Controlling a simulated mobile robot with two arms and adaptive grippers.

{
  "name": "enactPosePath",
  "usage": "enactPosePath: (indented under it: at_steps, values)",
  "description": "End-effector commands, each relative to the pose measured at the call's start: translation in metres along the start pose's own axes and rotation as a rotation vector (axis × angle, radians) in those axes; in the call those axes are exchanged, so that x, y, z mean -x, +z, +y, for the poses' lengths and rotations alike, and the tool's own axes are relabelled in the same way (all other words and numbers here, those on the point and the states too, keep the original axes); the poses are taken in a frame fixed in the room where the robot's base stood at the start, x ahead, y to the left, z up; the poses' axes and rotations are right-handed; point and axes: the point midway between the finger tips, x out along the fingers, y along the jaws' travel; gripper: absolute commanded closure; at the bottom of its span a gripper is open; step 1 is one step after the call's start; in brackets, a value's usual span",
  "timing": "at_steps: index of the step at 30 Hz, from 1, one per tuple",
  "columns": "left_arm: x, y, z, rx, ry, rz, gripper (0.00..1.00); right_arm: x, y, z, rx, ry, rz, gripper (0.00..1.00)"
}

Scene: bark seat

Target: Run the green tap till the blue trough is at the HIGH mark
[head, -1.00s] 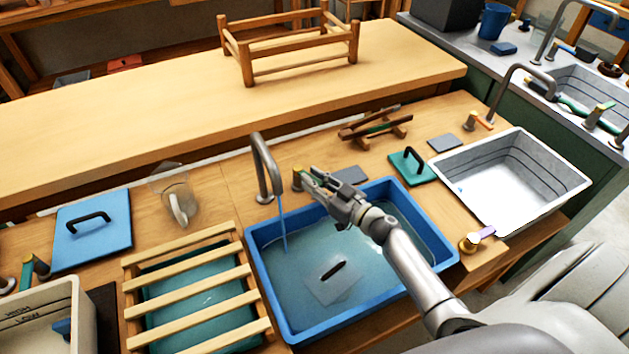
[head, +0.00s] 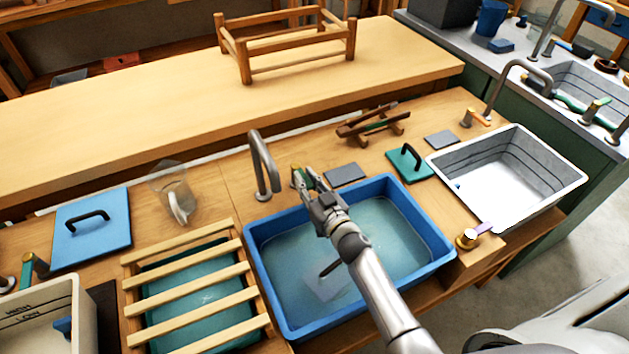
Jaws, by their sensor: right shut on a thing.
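The blue trough (head: 436,225) stands in the bench with water (head: 395,240) in it. I cannot make out a HIGH mark on its walls. The grey spout (head: 262,160) hangs over its back left corner, and no stream shows below it. The green tap (head: 296,171), with a brass part, stands behind the trough. My right gripper (head: 305,179) reaches across the trough and is shut on the green tap's handle, mostly hidden by the fingers. My left gripper is not in view.
A plate with a dark handle (head: 325,285) lies in the trough's water, partly behind my right arm. A slatted rack (head: 190,300) is at left, a clear jug (head: 172,190) behind it. A white basin (head: 510,185) is at right, a green lid (head: 408,165) beside it.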

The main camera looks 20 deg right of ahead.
Motion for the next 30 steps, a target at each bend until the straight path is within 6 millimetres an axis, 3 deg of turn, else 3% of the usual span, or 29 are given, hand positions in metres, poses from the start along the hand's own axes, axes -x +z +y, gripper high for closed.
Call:
enactPosePath:
  at_steps: [4, 17, 18, 22, 30]
  values:
    - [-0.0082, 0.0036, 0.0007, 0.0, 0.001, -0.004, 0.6, 0.0001, 0.0013, -0.0041, -0.004, 0.061, 0.001, 1.0]
    - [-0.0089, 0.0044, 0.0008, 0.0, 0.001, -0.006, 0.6, 0.0006, 0.0002, -0.0042, 0.0, 0.088, -0.004, 1.0]
    - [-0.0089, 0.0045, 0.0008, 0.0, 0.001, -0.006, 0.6, 0.0006, 0.0002, -0.0042, 0.0, 0.088, -0.004, 0.77]
    - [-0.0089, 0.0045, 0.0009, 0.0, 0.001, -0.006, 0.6, 0.0006, 0.0002, -0.0043, 0.0, 0.087, -0.004, 0.6]
    - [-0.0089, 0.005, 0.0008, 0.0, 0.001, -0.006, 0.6, 0.0006, 0.0001, -0.0043, 0.0, 0.086, -0.003, 0.59]
